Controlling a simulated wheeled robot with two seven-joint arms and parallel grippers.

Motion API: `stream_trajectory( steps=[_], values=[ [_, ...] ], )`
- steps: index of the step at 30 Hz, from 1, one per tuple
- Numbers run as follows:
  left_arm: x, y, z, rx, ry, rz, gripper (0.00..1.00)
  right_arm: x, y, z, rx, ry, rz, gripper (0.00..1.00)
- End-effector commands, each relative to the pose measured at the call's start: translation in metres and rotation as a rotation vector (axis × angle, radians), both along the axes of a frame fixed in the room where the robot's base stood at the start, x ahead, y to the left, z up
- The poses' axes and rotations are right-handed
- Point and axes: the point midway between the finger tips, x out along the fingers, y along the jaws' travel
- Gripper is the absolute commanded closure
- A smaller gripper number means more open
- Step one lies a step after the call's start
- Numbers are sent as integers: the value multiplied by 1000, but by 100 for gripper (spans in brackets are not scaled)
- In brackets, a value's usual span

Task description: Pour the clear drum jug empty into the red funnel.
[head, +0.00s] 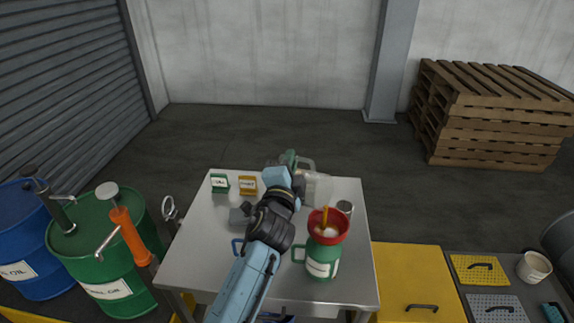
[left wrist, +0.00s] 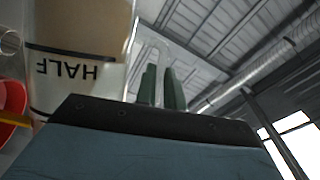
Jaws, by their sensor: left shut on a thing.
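The clear drum jug (head: 318,188) is beyond my left wrist, over the far right of the table, and looks tilted in the head view. In the left wrist view the jug (left wrist: 78,85) shows an upside-down HALF mark and brownish contents. My left gripper (head: 290,160) is shut on the jug; its green fingers (left wrist: 162,88) meet a clear, handle-like part. The red funnel (head: 329,228) sits in a green jug (head: 321,262), nearer than the clear jug. A narrow orange-yellow streak stands in the funnel; I cannot tell whether it is rod or liquid. My right gripper is out of view.
The pale table (head: 195,255) also bears a green box (head: 220,183), an orange box (head: 247,185) and a metal can (head: 345,208) close to the funnel. A green drum (head: 105,245) stands left of the table, a yellow cabinet (head: 415,275) right. The table's left front is clear.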

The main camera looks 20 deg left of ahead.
Motion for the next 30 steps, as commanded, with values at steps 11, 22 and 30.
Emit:
stream_trajectory(
  steps=[11,22,30],
  values=[
    [-3,-13,9,93,-27,-1,100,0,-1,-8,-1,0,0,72],
    [-6,-24,17,183,-49,-1,100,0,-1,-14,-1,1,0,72],
    [-8,-33,22,251,-66,-1,100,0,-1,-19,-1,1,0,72]
  ],
)
